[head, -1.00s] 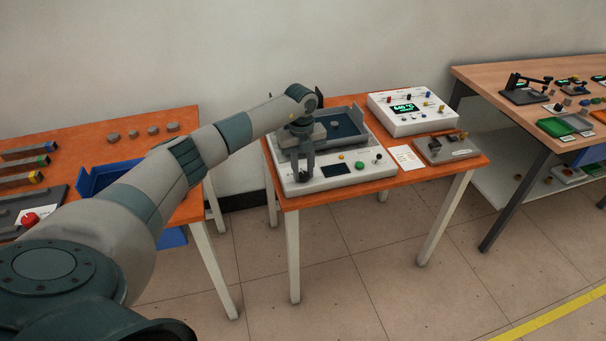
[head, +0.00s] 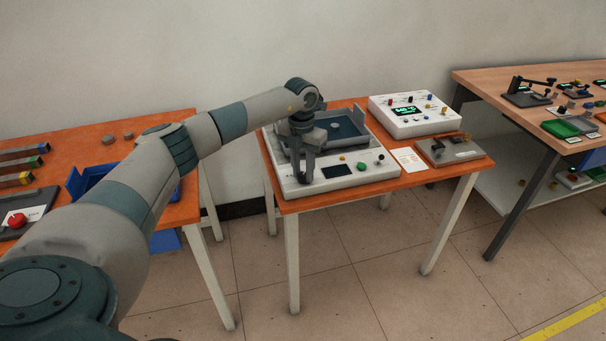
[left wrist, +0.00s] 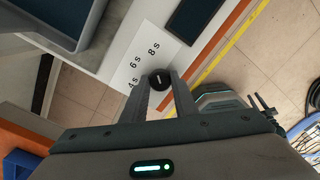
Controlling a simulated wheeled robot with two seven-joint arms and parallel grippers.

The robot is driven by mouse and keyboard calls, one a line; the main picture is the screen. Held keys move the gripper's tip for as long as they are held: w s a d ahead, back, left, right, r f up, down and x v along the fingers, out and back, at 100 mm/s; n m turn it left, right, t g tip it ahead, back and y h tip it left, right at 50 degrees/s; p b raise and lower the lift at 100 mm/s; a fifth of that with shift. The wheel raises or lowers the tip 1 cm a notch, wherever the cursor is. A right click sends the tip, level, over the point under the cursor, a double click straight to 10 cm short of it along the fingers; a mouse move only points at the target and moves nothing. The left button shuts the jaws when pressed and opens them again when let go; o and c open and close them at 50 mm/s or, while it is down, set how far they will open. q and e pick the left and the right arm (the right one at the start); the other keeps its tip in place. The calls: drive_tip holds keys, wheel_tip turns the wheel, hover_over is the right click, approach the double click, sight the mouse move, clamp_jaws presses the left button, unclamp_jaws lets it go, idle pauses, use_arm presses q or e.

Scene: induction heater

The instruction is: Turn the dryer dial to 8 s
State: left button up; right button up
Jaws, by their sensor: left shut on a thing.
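The dryer (head: 355,182) is a white unit with a dark blue tray (head: 345,128) on top, standing on an orange table. Its dial (left wrist: 158,80) is a small black knob with a short white mark in the left wrist view. The labels 4 s, 6 s and 8 s (left wrist: 154,47) are printed in a row beside the dial. I cannot tell for sure which label the mark points to. My left gripper (head: 303,178) points down over the front left of the dryer. Its fingertips are shut on the dial, one on each side. The gripper hides the dial in the head view.
The dryer's dark display (head: 337,171), a green button (head: 361,166) and a black knob (head: 380,157) sit right of my gripper. A white control box (head: 400,123) stands behind right. A paper card (head: 408,160) and a grey fixture (head: 450,151) lie on the table's right side.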

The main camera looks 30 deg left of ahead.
sight(302, 173)
use_arm(q)
drive_tip(key=shift+m, duration=0.7)
use_arm(e)
drive_tip(key=shift+s+d+f+g, duration=0.2)
drive_tip(key=shift+d+f+g, duration=0.1)
drive_tip(key=shift+d, duration=0.05)
use_arm(q)
drive_tip(key=o, duration=1.1)
drive_tip(key=shift+c, duration=0.2)
drive_tip(key=shift+r+b, duration=0.4)
drive_tip(key=shift+r, duration=0.4)
wheel_tip(302, 173, up, 16)
drive_tip(key=b, duration=0.2)
drive_tip(key=shift+a, duration=0.25)
use_arm(e)
drive_tip(key=shift+s+d+f+g+h, duration=0.4)
drive_tip(key=shift+s+d+f+g, duration=0.45)
drive_tip(key=shift+s+d, duration=0.3)
use_arm(q)
drive_tip(key=shift+f, duration=0.15)
